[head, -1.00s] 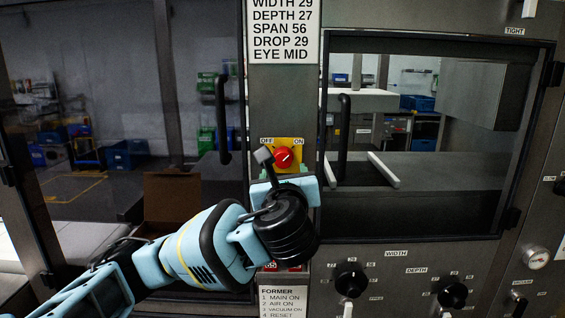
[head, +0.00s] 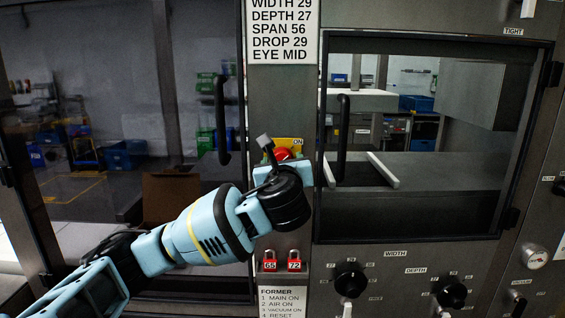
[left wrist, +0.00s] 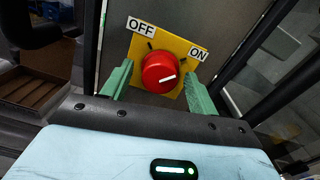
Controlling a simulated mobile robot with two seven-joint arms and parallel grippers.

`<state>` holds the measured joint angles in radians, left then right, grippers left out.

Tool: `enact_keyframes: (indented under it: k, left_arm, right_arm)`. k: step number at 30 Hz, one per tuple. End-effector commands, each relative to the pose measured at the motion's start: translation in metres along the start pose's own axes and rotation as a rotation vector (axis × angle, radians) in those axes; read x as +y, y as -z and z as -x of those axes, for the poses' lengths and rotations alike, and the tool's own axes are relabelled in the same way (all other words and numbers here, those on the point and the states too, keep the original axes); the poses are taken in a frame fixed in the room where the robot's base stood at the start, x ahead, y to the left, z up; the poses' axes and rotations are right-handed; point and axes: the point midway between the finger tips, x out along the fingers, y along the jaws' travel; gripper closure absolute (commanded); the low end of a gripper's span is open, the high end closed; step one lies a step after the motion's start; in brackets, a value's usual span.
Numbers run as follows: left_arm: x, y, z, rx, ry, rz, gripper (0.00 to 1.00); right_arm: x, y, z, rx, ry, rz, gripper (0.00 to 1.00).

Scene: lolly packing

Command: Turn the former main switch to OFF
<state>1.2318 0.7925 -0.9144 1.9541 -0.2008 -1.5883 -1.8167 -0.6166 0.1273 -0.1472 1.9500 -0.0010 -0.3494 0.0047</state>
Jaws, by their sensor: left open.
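The former main switch is a red round knob (left wrist: 161,72) on a yellow plate (left wrist: 181,48) with OFF at its left and ON at its right. Its white mark points toward the ON side in the left wrist view. In the head view the red knob (head: 282,154) is mostly hidden behind my left gripper (head: 283,163). My left gripper is open, and its green fingers (left wrist: 158,88) stand on either side of the knob in the left wrist view. I cannot tell whether they touch it. My right gripper is not in view.
Two red padlocks marked 65 (head: 270,262) and 72 (head: 294,262) hang below the switch. Black door handles flank the post, at left (head: 222,120) and right (head: 343,138). Black dials (head: 350,281) sit at lower right.

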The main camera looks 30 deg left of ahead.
Motion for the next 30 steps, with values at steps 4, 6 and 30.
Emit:
enact_keyframes:
  k: [4, 6, 30]
  left_arm:
    - [0.0000, 0.0001, 0.0000, 0.000, 0.000, 0.000, 0.41]
    - [0.0001, 0.0001, 0.0001, 0.000, 0.000, 0.000, 0.46]
    - [-0.0003, 0.0014, 0.0006, 0.005, -0.001, 0.139, 0.85]
  right_arm:
    - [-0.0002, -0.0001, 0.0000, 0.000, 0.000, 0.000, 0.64]
    - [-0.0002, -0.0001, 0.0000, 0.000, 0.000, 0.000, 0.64]
    - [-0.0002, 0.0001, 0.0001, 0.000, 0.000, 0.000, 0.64]
